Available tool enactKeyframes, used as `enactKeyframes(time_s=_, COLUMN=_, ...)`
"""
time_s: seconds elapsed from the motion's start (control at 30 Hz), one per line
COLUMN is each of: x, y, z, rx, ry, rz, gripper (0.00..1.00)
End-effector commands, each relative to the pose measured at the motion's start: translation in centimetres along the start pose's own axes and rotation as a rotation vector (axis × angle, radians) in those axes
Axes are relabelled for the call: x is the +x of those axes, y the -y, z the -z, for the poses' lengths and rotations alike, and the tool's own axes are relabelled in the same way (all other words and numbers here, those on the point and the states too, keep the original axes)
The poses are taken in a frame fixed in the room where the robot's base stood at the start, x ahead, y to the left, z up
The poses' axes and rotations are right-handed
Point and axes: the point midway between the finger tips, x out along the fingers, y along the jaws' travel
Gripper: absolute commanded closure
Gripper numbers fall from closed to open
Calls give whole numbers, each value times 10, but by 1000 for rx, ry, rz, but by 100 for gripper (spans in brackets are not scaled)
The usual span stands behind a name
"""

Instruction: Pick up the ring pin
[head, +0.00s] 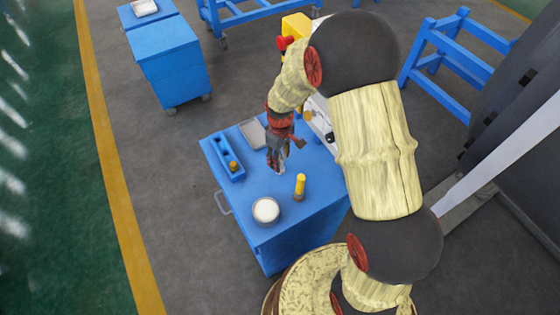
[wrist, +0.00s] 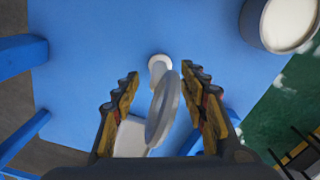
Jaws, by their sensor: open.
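The ring pin (wrist: 160,112) is a pale grey ring on a short stem with a round white foot, standing on the blue cart top (wrist: 90,45). In the wrist view it lies between the two fingers of my gripper (wrist: 160,80), which are apart on either side of it, with gaps showing. In the head view my gripper (head: 277,162) points down over the cart top. The ring pin (head: 281,170) shows there only as a small pale shape at the fingertips, mostly hidden by them.
A round tin with white contents (head: 265,210) and an upright yellow-topped piece (head: 300,186) stand nearer the front. A blue holed block (head: 223,158) with an orange knob and a grey tray (head: 253,132) are to the left. Bare cart top lies between them.

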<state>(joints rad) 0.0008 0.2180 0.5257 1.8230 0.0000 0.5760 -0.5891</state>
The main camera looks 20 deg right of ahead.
Motion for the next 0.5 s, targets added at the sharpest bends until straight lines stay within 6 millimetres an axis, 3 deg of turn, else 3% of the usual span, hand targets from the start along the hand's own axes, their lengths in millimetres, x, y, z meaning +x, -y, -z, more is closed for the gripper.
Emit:
enactKeyframes(time_s=0.1, x=11, y=0, z=0, rx=-1, ry=-1, rz=-1, gripper=57)
enactKeyframes(time_s=0.3, x=11, y=0, z=1, rx=-1, ry=-1, rz=-1, gripper=57)
enactKeyframes(time_s=0.5, x=11, y=0, z=1, rx=-1, ry=-1, rz=-1, gripper=68)
